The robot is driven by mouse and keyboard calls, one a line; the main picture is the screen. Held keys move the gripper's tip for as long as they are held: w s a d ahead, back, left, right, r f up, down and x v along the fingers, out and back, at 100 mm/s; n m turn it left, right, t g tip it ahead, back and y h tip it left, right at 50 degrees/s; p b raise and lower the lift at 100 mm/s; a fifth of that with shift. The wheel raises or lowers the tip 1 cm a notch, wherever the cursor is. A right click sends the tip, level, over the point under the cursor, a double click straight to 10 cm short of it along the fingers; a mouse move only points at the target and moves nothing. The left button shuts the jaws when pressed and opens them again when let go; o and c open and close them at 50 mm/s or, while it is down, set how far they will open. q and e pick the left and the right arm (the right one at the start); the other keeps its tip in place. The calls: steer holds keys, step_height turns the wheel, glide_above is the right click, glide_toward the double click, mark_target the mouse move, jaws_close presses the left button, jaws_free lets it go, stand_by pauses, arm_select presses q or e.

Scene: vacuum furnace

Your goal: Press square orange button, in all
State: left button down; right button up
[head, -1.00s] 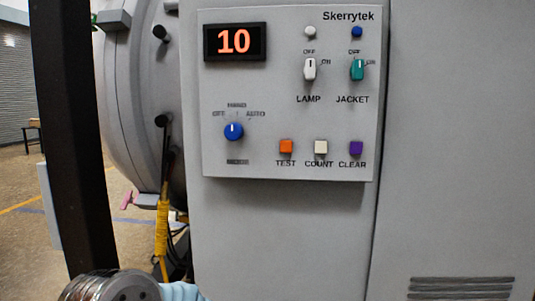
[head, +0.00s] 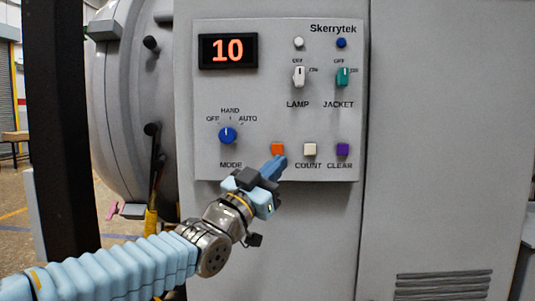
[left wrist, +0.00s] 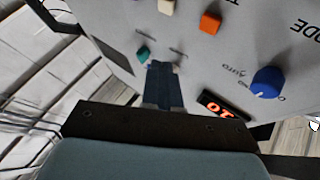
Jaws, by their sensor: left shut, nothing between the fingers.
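The square orange button (head: 278,149) sits on the grey control panel (head: 270,95), left of the white COUNT button (head: 310,149). In the left wrist view the orange button (left wrist: 210,23) is at the top, right of the white button (left wrist: 166,6). My left gripper (head: 279,162) is shut and empty. Its tips appear just below the orange button in the head view and cover the TEST label. I cannot tell whether they touch the panel. In the left wrist view the shut fingers (left wrist: 162,82) point up toward the panel. My right gripper is not in view.
The display (head: 228,50) reads 10. The blue MODE knob (head: 228,135) is left of the orange button, and the purple CLEAR button (head: 343,150) is to the right. White LAMP (head: 299,76) and green JACKET (head: 342,77) switches are above. A dark post (head: 62,130) stands at left.

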mark_target(274, 154)
arm_select(q)
steer(key=shift+s+a+r, duration=0.25)
steer(key=shift+s+r, duration=0.2)
steer(key=shift+r, duration=0.25)
steer(key=w+p, duration=0.6)
steer(key=w, duration=0.1)
steer(key=shift+w+r, duration=0.1)
steer(key=shift+w, duration=0.85)
steer(key=shift+w, duration=0.15)
stand_by(1.0)
steer(key=shift+w, duration=0.25)
